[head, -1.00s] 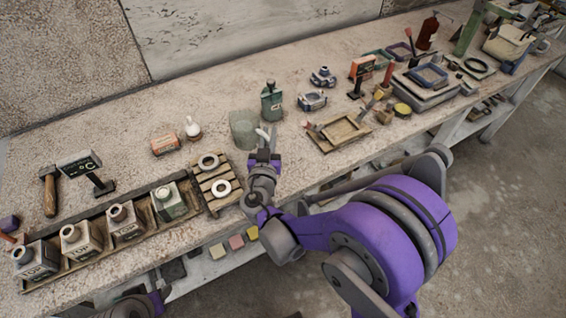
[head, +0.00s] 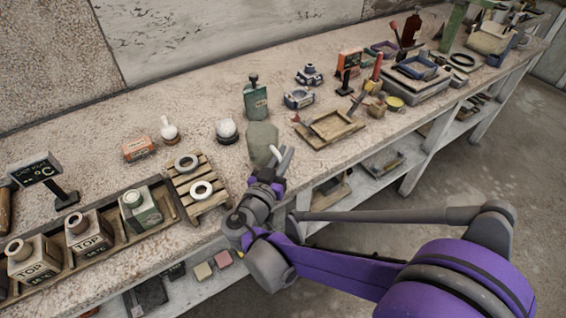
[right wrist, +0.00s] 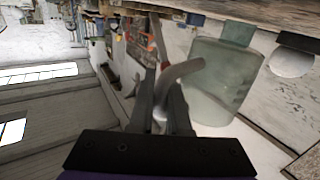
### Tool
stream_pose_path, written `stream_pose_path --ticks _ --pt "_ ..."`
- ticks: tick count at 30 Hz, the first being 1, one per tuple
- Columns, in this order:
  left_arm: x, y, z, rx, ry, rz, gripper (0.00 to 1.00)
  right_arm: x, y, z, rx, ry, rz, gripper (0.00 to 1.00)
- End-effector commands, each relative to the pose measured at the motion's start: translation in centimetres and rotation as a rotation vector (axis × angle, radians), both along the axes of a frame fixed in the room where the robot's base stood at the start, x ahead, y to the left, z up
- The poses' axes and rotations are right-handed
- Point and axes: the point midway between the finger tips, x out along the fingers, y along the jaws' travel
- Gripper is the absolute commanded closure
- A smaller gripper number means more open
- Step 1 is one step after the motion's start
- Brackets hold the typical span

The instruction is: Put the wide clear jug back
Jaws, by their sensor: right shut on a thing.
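The wide clear jug (head: 262,140) is grey-green and see-through, near the front edge of the bench in the head view. My right gripper (head: 270,176) is shut on its pale curved handle, on the jug's near side. In the right wrist view the jug (right wrist: 222,72) is right of the fingers, and its handle passes between my right gripper's fingertips (right wrist: 165,90). I cannot tell whether its base touches the bench. My left gripper is not in view.
A green bottle (head: 255,98) stands behind the jug and a white ball on a dark base (head: 226,130) to its left. A slatted wooden rack with rings (head: 217,204) is left of my gripper. A wooden tray (head: 335,127) lies to the right.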

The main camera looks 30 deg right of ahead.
Motion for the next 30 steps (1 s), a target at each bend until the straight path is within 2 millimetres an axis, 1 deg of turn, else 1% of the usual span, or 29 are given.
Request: stream_pose_path --ticks 1,4,11,16,17,21,22,30 --pt "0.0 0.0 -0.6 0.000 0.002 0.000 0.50 0.1 0.0 -1.1 -0.001 0.001 0.000 1.00" --pt "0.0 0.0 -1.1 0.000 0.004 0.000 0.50 0.0 0.0 -2.4 -0.001 0.001 0.000 1.00" --pt "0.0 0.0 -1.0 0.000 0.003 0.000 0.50 0.0 0.0 -2.4 0.000 0.000 0.000 1.00" --pt "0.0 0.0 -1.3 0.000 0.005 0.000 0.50 0.0 0.0 -2.9 0.000 0.000 0.000 1.00" --pt "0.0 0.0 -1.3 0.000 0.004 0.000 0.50 0.0 0.0 -2.8 0.000 0.000 0.001 0.81" --pt "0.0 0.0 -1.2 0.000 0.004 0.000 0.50 0.0 0.0 -2.7 0.000 0.000 0.001 0.56" --pt "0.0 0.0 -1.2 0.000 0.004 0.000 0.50 0.0 0.0 -2.7 0.000 0.000 0.001 0.55" --pt "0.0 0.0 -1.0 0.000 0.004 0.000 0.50 0.0 0.0 -2.5 0.000 0.000 0.001 0.55"
